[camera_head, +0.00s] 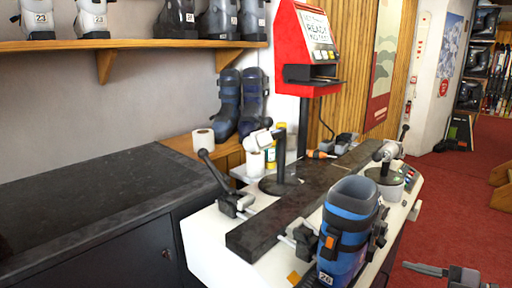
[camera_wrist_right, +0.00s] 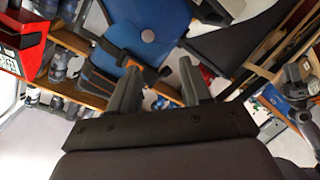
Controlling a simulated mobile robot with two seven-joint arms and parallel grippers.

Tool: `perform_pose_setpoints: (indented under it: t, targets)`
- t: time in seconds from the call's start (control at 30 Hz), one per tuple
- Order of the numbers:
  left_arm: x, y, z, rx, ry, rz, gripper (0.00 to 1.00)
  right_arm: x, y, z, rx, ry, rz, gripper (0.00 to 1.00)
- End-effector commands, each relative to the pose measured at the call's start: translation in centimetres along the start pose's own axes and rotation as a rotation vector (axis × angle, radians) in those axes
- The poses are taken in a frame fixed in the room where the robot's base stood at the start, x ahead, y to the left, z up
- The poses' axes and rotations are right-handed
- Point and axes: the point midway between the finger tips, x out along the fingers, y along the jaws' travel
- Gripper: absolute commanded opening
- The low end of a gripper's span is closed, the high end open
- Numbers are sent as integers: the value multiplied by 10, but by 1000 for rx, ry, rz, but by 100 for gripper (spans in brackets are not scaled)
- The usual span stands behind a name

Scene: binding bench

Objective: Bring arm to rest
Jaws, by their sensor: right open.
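My right gripper (camera_head: 447,272) shows at the bottom right edge of the head view, over the red carpet and to the right of the bench. In the right wrist view its two grey fingers (camera_wrist_right: 160,85) stand apart with nothing held between them. My left arm and gripper do not show in either view. A blue ski boot (camera_head: 347,232) with a tag reading 26 stands upright at the front of the white binding bench (camera_head: 210,240). The right gripper is clear of the boot and the bench.
The bench carries a dark rail (camera_head: 270,232), clamps with black levers and an orange-handled tool (camera_head: 320,154). A red display stand (camera_head: 307,45) rises behind it. A black counter (camera_head: 90,205) lies left, mostly bare. Red carpet (camera_head: 450,205) is open to the right.

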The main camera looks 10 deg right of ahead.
Motion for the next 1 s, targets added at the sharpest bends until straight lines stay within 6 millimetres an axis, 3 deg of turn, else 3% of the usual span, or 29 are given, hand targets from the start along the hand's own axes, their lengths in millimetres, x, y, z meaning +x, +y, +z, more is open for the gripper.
perform_pose_setpoints:
  t: [0.2, 0.43, 0.7, 0.83, 1.0]
  targets:
    - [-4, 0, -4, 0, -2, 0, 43, 5, -65, 29, 235, -127, 205, 48]
    - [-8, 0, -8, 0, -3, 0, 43, 16, -148, 40, 493, -304, 321, 48]
    - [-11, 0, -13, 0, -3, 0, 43, 39, -248, 13, 802, -496, 325, 48]
    - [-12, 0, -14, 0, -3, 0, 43, 50, -280, -5, 907, -548, 297, 48]
    - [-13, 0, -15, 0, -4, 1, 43, 58, -298, -18, 968, -577, 271, 48]
